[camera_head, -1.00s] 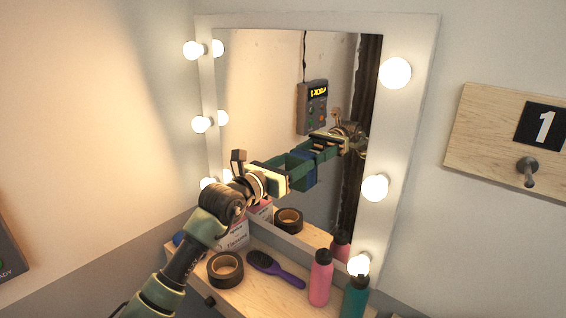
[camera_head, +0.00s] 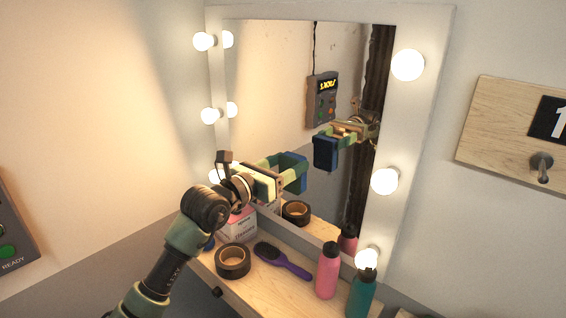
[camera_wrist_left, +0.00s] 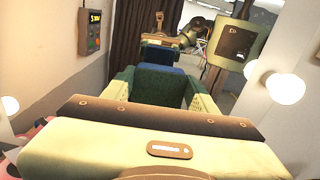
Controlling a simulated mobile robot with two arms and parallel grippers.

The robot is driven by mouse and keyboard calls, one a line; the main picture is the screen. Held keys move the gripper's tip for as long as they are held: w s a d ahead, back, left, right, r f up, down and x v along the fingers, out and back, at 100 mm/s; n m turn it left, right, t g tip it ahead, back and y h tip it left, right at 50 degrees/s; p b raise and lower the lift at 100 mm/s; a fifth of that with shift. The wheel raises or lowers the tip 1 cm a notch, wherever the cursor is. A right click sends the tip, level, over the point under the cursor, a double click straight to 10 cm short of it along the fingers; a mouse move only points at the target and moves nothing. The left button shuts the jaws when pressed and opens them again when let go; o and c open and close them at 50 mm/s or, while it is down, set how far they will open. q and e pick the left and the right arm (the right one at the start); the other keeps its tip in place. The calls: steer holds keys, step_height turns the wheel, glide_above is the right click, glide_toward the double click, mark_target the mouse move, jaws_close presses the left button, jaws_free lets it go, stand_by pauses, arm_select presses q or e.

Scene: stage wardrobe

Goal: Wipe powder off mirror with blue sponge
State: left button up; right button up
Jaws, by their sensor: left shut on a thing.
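The mirror (camera_head: 265,95) stands upright in a white frame, and I cannot make out any clear powder on its glass. My left gripper (camera_head: 285,177) is in front of the lower middle of the mirror. Its green fingers are shut on the blue sponge (camera_head: 294,168). In the left wrist view the sponge (camera_wrist_left: 157,88) sits between the fingers, with its reflection just beyond. A small gap shows between the sponge and its reflection, so it appears slightly off the glass. My right gripper is not in view.
On the wooden shelf (camera_head: 238,288) below stand a tape roll (camera_head: 233,261), a purple brush (camera_head: 284,262), a pink bottle (camera_head: 327,270), a teal bottle (camera_head: 361,293) and a tissue box (camera_head: 238,228). Lit bulbs (camera_head: 384,181) line the frame. A wooden board with a peg (camera_head: 541,165) hangs at right.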

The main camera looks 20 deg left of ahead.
arm_select(q)
steer(key=shift+s+a+f, duration=0.1)
steer(key=shift+s+a, duration=0.2)
steer(key=shift+s, duration=0.35)
steer(key=shift+v, duration=0.85)
steer(key=shift+w, duration=0.1)
